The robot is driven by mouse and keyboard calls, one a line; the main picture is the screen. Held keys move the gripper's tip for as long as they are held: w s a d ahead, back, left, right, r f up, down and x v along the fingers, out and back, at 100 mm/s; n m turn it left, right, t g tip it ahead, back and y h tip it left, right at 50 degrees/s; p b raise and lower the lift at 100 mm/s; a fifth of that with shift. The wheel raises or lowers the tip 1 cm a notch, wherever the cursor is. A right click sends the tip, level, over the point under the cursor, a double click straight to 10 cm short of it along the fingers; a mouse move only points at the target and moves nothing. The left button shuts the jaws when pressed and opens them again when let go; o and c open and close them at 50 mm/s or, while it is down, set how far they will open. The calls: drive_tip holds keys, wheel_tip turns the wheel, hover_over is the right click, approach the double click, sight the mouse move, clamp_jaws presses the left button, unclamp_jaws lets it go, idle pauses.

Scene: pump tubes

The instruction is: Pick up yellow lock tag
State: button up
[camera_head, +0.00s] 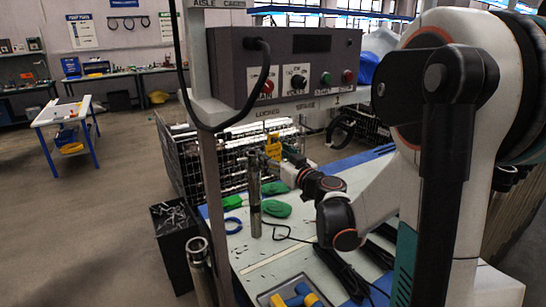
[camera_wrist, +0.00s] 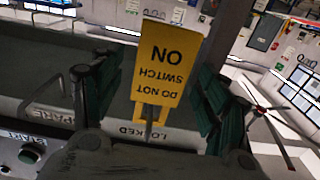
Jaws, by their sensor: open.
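The yellow lock tag (camera_wrist: 161,60), printed "DO NOT SWITCH ON", appears upside down in the middle of the wrist view. Its narrow lower end is near the "LOCKED" label. My gripper (camera_wrist: 154,82) is open, with one dark green-padded finger on each side of the tag. Gaps show between the tag and both fingers, and neither is seen to grip it. In the head view the tag is a small yellow patch (camera_head: 273,148) below the control box, beside my gripper (camera_head: 266,160), which is too small there to show detail.
The grey control box (camera_head: 285,70) with knobs and buttons is mounted above a labelled rail (camera_head: 275,113). A metal post, an upright metal cylinder (camera_head: 254,195), green pieces (camera_head: 276,209) and black cables crowd the bench below. A wire cage (camera_head: 205,165) stands behind.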

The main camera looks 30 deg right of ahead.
drive_tip(key=shift+w, duration=0.65)
drive_tip(key=shift+c, duration=0.5)
drive_tip(key=c, duration=1.1)
drive_tip(key=shift+o, duration=0.2)
drive_tip(key=shift+r, duration=0.15)
drive_tip(key=shift+r, duration=0.6)
drive_tip(key=s+p, duration=0.1)
drive_tip(key=s, duration=1.7)
drive_tip(key=shift+d+p, duration=0.25)
drive_tip(key=shift+p, duration=0.15)
